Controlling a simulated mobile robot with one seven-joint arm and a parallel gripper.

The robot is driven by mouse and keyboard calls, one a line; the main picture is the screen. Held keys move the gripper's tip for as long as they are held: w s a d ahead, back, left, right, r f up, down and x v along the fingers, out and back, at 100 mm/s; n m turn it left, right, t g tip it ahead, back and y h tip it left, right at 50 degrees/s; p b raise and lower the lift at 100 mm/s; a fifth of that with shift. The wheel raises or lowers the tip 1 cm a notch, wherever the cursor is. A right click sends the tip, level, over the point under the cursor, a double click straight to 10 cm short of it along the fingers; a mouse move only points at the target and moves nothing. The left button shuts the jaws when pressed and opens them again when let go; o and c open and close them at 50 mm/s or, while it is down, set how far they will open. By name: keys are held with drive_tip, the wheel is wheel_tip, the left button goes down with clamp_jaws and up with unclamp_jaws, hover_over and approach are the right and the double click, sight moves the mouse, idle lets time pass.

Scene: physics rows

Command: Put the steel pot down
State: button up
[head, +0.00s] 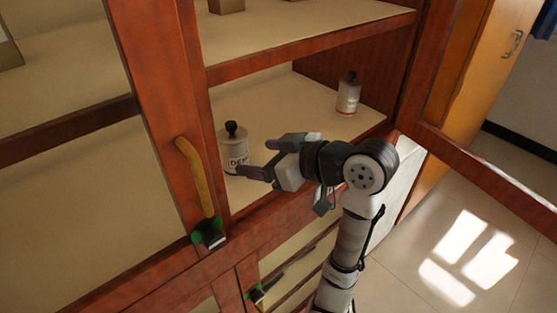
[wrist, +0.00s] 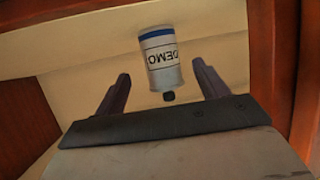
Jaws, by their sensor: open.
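In the wrist view the canister (wrist: 163,62) appears upside down, with a blue band and the word DEMO. My gripper (head: 268,157) is open just right of the canister, its fingers pointing toward it. In the wrist view the canister shows between the spread fingers, with nothing gripped. Whether a finger touches it I cannot tell.
A second canister (head: 349,97) with a reddish label stands further right on the same shelf. A wooden post (head: 168,90) with a yellow handle (head: 196,177) is at left. An open door frame (head: 490,170) is at right. The shelf between the canisters is clear.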

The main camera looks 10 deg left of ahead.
drive_tip(key=shift+v, duration=2.15)
